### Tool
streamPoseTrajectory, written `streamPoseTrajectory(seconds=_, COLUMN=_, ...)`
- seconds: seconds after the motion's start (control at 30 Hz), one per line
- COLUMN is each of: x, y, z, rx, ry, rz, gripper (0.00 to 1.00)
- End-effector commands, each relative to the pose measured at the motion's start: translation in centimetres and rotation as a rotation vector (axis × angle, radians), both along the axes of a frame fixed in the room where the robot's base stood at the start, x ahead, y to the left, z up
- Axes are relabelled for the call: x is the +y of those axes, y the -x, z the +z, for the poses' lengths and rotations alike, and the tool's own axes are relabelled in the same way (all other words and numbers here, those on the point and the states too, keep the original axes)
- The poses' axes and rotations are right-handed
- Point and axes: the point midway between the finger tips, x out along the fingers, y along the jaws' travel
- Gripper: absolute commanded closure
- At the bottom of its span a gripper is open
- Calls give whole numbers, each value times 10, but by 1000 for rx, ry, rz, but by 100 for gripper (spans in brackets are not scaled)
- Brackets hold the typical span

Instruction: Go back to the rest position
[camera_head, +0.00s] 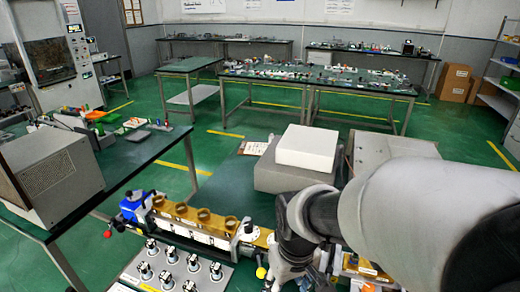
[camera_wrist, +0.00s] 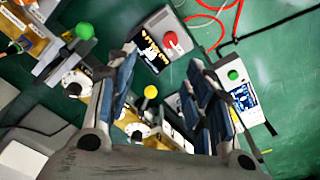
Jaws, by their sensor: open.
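My gripper (camera_wrist: 160,68) is open in the wrist view, its two blue-and-grey fingers spread with nothing held between them. Below and beyond the fingers are a yellow knob (camera_wrist: 151,91) and a box with a red button (camera_wrist: 170,40). In the head view my arm comes in from the right and bends down at the front of the bench. My gripper's fingertips cannot be made out clearly there.
A yellow fixture with several brown rings (camera_head: 203,214) stands left of my arm. A tray of metal parts (camera_head: 168,270) lies in front of it. A white box (camera_head: 308,147) stands behind. A grey machine (camera_head: 52,172) is on the left table. Green floor is open between the tables.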

Motion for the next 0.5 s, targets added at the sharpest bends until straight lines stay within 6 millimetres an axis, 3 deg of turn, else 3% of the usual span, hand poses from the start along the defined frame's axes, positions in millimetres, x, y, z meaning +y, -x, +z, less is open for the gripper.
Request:
streamPoseTrajectory(seconds=0.03, x=-11, y=8, z=22, rx=-40, ry=-10, rz=-37, gripper=53)
streamPoseTrajectory(seconds=0.2, x=-41, y=46, z=71, rx=-138, ry=-33, rz=-150, gripper=53)
streamPoseTrajectory(seconds=0.3, x=-55, y=71, z=91, rx=-195, ry=-44, rz=-214, gripper=53)
streamPoseTrajectory(seconds=0.5, x=-73, y=110, z=110, rx=-279, ry=-58, rz=-310, gripper=53)
